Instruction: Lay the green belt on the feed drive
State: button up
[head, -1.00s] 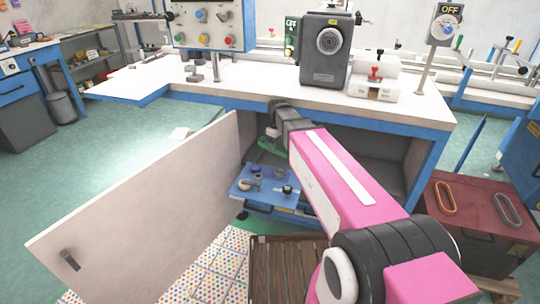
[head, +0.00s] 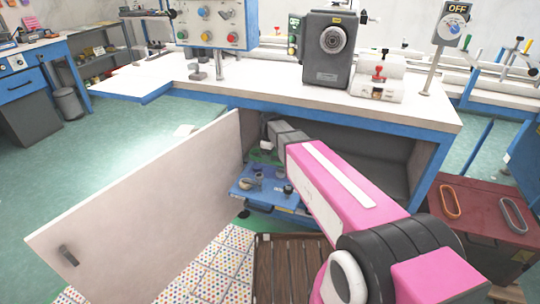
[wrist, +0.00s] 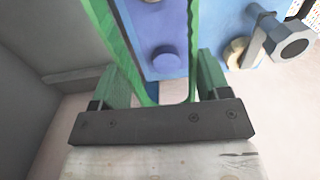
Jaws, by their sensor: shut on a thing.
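The feed drive (head: 258,200) is a blue plate with several small pulleys and knobs, low inside the open cupboard under the bench. My gripper (head: 263,147) reaches into the cupboard above the back of the plate. The green belt (head: 258,158) shows only as a small strip below it. In the wrist view, the green belt (wrist: 132,65) hangs as a long narrow loop by my gripper (wrist: 162,84), which is shut on it. A blue-violet block with a round knob (wrist: 165,60) shows between the loop's strands. Whether the belt touches it I cannot tell.
The white cupboard door (head: 150,210) stands open on the left. The bench edge (head: 340,112) is above my arm. An orange belt (head: 450,202) and a grey belt (head: 513,212) lie on a red cabinet (head: 480,225) at the right. A pulley and bolt (wrist: 290,42) stand at the wrist view's upper right.

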aim_at(270, 172)
jog(key=shift+f, duration=0.15)
jog(key=shift+f, duration=1.9)
jog(key=shift+f, duration=2.1)
jog(key=o, duration=1)
notch_tip(270, 172, up, 8)
jog(key=shift+f, duration=0.25)
